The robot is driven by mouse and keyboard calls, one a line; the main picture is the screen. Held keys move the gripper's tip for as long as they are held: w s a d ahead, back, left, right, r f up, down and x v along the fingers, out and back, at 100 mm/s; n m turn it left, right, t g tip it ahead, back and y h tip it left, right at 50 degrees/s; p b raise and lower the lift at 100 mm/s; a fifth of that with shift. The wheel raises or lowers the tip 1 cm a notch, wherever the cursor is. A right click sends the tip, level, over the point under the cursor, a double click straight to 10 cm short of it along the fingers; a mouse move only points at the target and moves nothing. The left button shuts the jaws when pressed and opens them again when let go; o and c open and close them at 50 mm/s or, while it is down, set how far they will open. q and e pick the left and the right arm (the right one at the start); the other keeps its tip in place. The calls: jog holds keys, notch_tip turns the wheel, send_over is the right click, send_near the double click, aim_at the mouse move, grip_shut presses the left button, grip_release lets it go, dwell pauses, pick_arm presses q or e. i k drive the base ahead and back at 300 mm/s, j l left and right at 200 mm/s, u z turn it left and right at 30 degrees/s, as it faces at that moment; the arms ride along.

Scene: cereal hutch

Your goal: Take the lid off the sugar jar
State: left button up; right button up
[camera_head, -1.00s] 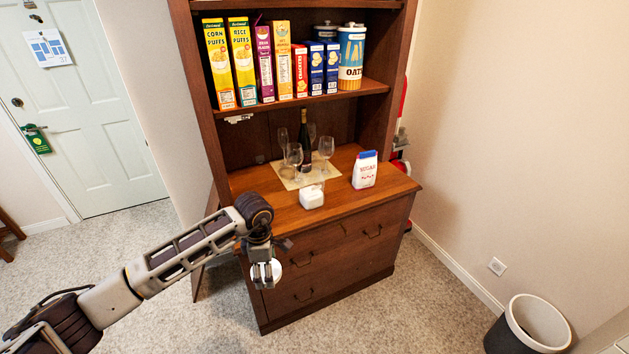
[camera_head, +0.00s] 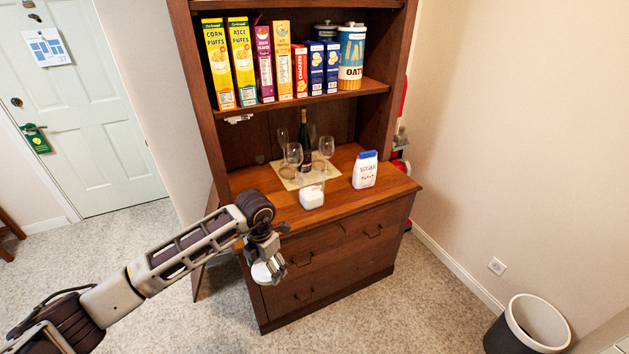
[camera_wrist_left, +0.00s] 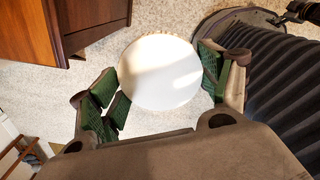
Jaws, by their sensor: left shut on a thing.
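The white sugar jar (camera_head: 311,197) stands upright near the front edge of the hutch counter, and white shows at its open top. My left gripper (camera_head: 268,269) is in front of the hutch, to the left of the jar and lower than the counter top. It is shut on a round white lid (camera_head: 261,273). In the left wrist view the lid (camera_wrist_left: 160,72) appears as a white disc between the green-padded fingers (camera_wrist_left: 163,85), with floor behind it. My right gripper is not in view.
A sugar bag (camera_head: 365,170) stands right of the jar. Wine glasses (camera_head: 294,156) and a dark bottle (camera_head: 305,141) stand on a mat behind it. Cereal boxes (camera_head: 243,62) fill the shelf above. The counter (camera_head: 345,205) is clear between jar and bag. A bin (camera_head: 528,326) stands at lower right.

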aim_at(311, 179)
jog(key=i, duration=1.5)
